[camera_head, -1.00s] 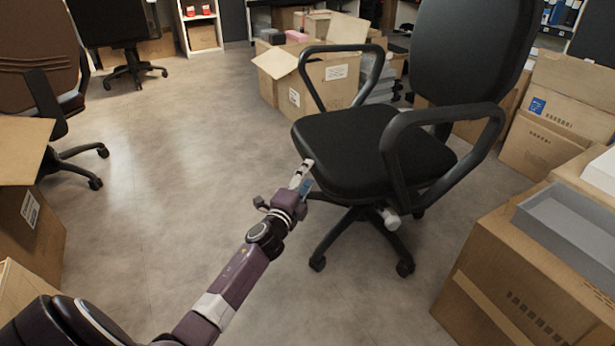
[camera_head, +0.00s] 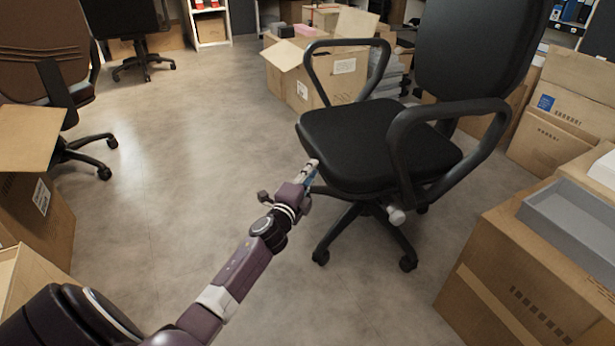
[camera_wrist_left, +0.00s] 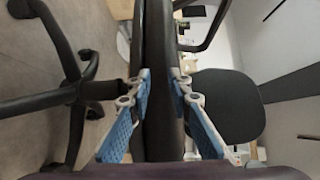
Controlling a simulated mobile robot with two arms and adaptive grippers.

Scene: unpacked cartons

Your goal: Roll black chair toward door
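The black chair (camera_head: 355,140) stands upright on its wheels at centre right, its backrest at the far right side of the seat. My left gripper (camera_head: 313,172) is at the near left edge of the seat. In the left wrist view, the blue-padded fingers of my left gripper (camera_wrist_left: 160,78) lie on both sides of the dark seat edge (camera_wrist_left: 160,40), tips against it, so it looks shut on the seat. One fingertip is partly hidden in the head view. No door can be made out. My right gripper is not in view.
Cartons stand behind the chair (camera_head: 320,85) and at right (camera_head: 500,250). More cartons (camera_head: 45,225) and a brown chair (camera_head: 45,55) are at left. Another dark chair (camera_head: 125,20) stands at the back left. The floor (camera_head: 200,130) between is clear.

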